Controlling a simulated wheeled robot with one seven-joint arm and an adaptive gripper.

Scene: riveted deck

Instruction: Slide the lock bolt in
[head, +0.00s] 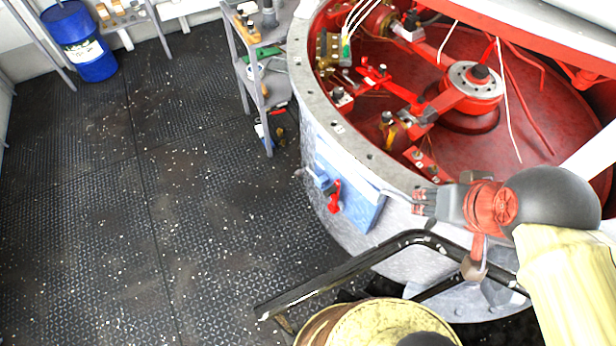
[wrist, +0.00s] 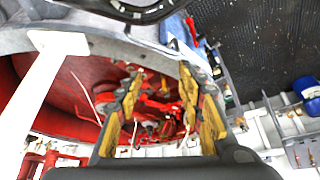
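A pale blue panel (head: 350,195) is fixed to the outer wall of the round grey housing. On its left part are a blue fitting (head: 322,180) and a red handle (head: 335,197); I cannot tell how far the bolt is in. My gripper (head: 418,202) is to the right of the panel, near the housing rim, apart from the handle. In the wrist view my gripper (wrist: 160,78) has its yellow-padded fingers spread with nothing held between them. The blue panel (wrist: 174,27) and red handle (wrist: 191,27) show beyond the fingers, toward the top.
The round housing (head: 305,75) has an open top with red machinery and loose white wires inside. A black tubular rail (head: 340,285) crosses below the panel. A grey shelf trolley (head: 262,90) and a blue drum (head: 82,45) stand farther off. The deck at left is clear.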

